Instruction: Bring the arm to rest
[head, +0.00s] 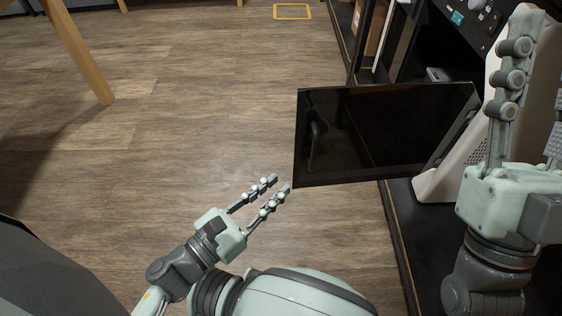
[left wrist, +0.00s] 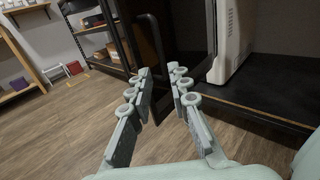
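My left gripper (head: 279,184) is low over the floor in the head view, pointing up and to the right. Its two fingers are apart with nothing between them. They also show apart and empty in the left wrist view (left wrist: 160,78). A dark glossy panel (head: 385,130) stands just beyond the fingertips; I cannot tell whether they touch it. My right gripper (head: 540,70) is at the right edge of the head view, fingers upward and spread, partly cut off, with nothing visible between them.
A black shelf unit (head: 405,235) runs along the right, with a white device (head: 455,165) on it. A wooden leg (head: 80,50) stands at the upper left. A yellow square outline (head: 292,12) marks the far floor. The wooden floor (head: 180,120) in the middle is clear.

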